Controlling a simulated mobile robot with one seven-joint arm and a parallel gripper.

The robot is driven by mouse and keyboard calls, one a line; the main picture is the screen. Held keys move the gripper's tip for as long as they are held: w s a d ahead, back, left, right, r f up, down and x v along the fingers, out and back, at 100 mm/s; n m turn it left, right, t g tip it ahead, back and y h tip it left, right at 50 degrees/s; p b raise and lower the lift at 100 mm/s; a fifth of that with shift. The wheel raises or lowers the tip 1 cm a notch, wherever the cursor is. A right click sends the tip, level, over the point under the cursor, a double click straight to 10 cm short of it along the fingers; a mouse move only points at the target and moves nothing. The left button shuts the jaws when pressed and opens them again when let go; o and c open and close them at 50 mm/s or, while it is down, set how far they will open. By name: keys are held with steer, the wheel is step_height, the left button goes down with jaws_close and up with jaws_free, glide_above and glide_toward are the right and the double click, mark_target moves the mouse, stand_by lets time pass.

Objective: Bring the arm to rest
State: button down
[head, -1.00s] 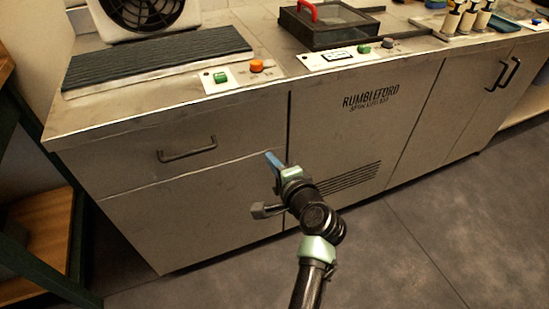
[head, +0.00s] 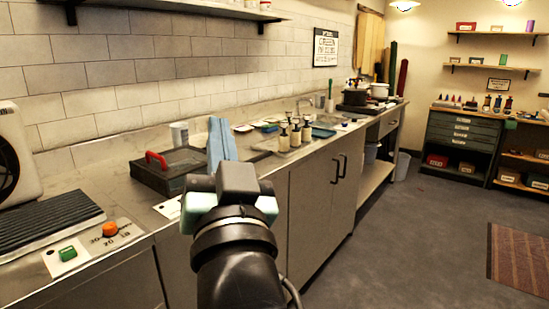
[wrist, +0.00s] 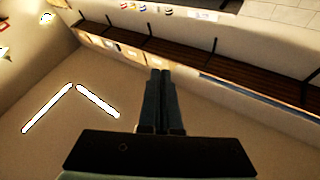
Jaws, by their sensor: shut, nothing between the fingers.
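My gripper (head: 221,122) stands up in the lower middle of the head view, its blue fingers pointing upward. The fingers are together and hold nothing. In the wrist view the gripper (wrist: 161,74) shows two dark fingers side by side, with no object at the tips. My arm is raised in front of the long counter (head: 110,268) and hides part of it. Whether the gripper is clear of the counter in depth is hard to tell, but no contact shows.
A dark box with a red handle (head: 166,175) is left of the gripper. Several cream bottles (head: 284,138) stand behind and right of it. A ribbed dark mat (head: 45,222) lies at left. A wall shelf (head: 200,7) hangs above.

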steer(key=s+d+r+t+h+p, duration=0.1)
steer(key=s+d+r+t+h, duration=0.2)
steer(key=s+r, duration=0.4)
steer(key=s+d+r+t+h+p, duration=0.1)
steer(key=s+d+r+t+h, duration=0.2)
steer(key=s+r, duration=0.35)
step_height(320, 180, up, 19)
steer(key=w+p, duration=0.1)
steer(key=p, duration=1.8)
steer(key=shift+d+r+g, duration=0.15)
steer(key=shift+r+g, duration=0.05)
steer(key=shift+g, duration=0.2)
